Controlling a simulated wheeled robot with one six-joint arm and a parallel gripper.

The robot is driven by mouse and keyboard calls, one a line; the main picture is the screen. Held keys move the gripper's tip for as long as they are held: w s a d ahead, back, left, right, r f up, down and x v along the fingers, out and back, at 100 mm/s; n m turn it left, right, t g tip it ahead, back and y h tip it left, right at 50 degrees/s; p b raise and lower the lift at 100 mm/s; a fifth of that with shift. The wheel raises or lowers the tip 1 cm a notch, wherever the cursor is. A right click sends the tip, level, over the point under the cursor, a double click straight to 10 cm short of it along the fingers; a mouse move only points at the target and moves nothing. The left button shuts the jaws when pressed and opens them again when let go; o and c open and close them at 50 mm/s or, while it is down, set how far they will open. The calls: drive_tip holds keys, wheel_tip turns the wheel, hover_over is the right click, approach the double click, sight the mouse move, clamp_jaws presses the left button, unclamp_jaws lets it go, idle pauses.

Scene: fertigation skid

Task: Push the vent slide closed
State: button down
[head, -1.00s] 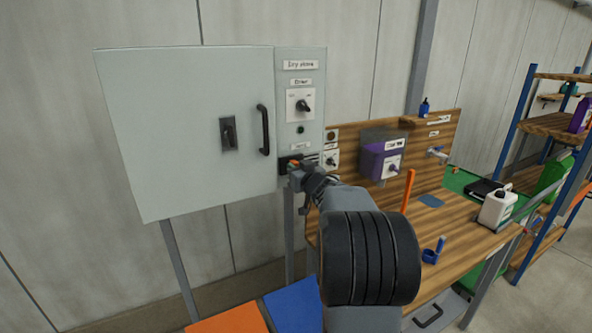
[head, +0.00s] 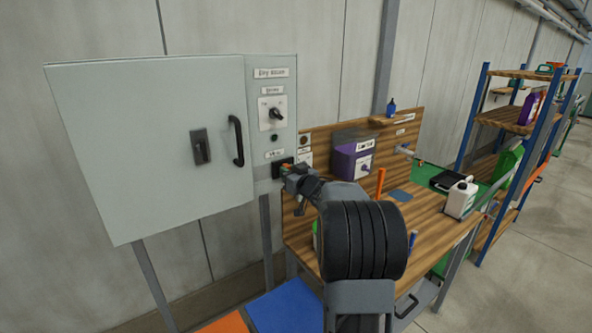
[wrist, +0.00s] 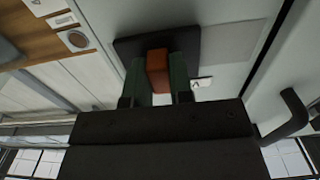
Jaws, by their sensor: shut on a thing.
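The vent slide shows in the wrist view as an orange-brown block (wrist: 158,72) on a dark backing plate (wrist: 190,45), on the cabinet's narrow front panel. In the head view the dark plate (head: 279,170) sits low on that panel, under a small label. My gripper (wrist: 160,82) has one finger on each side of the orange block and is shut on it. In the head view my gripper (head: 289,171) is at the plate and hides part of it. How far the slide is along its track cannot be told.
The grey cabinet door (head: 150,140) with a black handle (head: 236,141) is left of the slide. A rotary switch (head: 276,114) is above it.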

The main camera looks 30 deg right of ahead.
drive_tip(key=shift+d+r, duration=0.1)
drive_tip(key=c, duration=1)
unclamp_jaws()
drive_tip(key=shift+d, duration=0.15)
drive_tip(key=shift+s, duration=0.15)
drive_tip(key=s+b, duration=0.3)
drive_tip(key=s, duration=1)
drive_tip(key=shift+s, duration=0.3)
drive_tip(key=shift+d, duration=0.1)
